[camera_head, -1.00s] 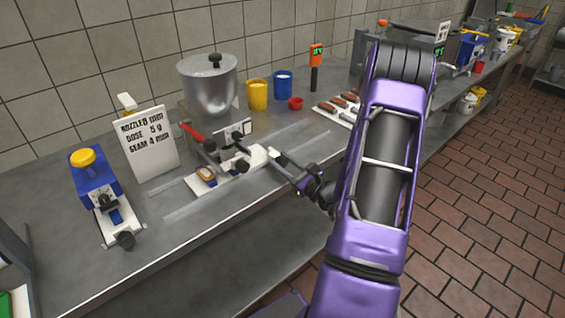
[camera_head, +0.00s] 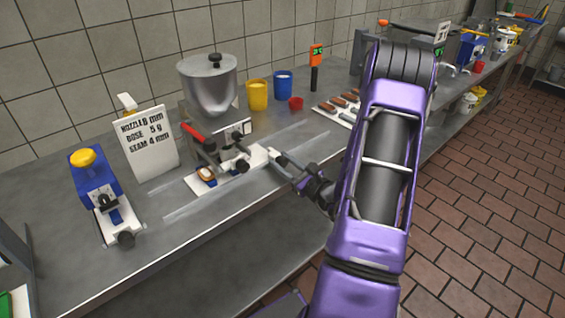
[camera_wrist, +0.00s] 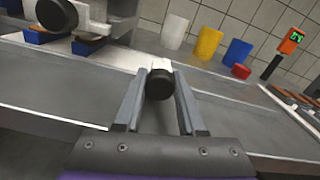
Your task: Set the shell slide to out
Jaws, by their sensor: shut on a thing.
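The shell slide (camera_head: 258,156) is a pale strip under the depositor with the steel hopper (camera_head: 208,88). Its left end sticks out in front of the machine and carries a small brown shell with a pale top (camera_head: 206,173) on a blue holder. A black knob (camera_wrist: 160,86) is at the slide's right end. My gripper (camera_head: 276,155) reaches it from the right, low over the bench. In the wrist view my gripper (camera_wrist: 158,78) has its two fingers on either side of the knob, shut on it. The slide's middle is partly hidden by the machine's black knobs and levers.
A sign card (camera_head: 148,145) and a blue device with a yellow top (camera_head: 92,175) stand at left. Yellow (camera_head: 257,95), blue (camera_head: 283,85) and red (camera_head: 296,103) cups stand behind. A tray of brown pieces (camera_head: 335,108) lies beyond my arm. The bench front is clear.

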